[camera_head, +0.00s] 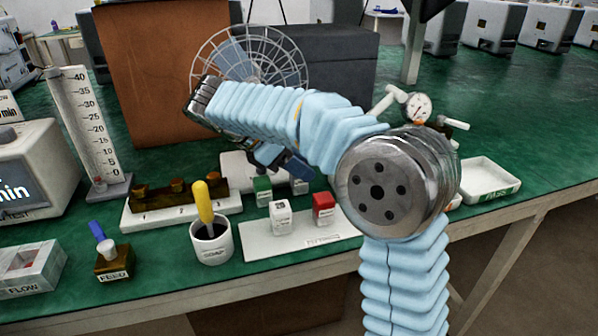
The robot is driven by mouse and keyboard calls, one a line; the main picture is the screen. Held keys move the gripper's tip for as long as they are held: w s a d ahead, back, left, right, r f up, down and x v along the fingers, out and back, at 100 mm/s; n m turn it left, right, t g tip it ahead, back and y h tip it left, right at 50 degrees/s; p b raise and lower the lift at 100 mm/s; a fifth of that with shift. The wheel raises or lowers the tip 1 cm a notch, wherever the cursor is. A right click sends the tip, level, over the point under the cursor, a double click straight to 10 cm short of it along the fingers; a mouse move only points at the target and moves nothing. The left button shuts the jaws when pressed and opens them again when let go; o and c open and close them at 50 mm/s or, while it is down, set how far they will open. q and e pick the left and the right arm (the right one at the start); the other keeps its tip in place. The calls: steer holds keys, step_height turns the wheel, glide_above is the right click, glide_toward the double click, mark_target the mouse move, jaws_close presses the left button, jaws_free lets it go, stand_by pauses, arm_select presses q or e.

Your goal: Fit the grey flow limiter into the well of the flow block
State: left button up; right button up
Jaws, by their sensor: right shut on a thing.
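My right arm reaches in from the lower right, bends at its big round joint and folds back behind its own pale blue sleeve. I cannot clearly identify the grey flow limiter. A brass block (172,192) with several raised parts lies on a white base left of the gripper; no readable label marks it as the flow block, and no well can be made out. My left gripper is not in view.
A white card (262,243) carries a green block (262,189), a white block (281,217) and a red block (323,208). A cup (211,245) with a yellow-handled tool, a FEED block (114,261) and a tall scale (88,125) stand left. An empty-looking white tray (485,180) is right.

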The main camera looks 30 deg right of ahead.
steer(key=s+a+r, duration=0.7)
steer(key=s+r, duration=0.4)
steer(key=s, duration=0.1)
steer(key=shift+r, duration=0.35)
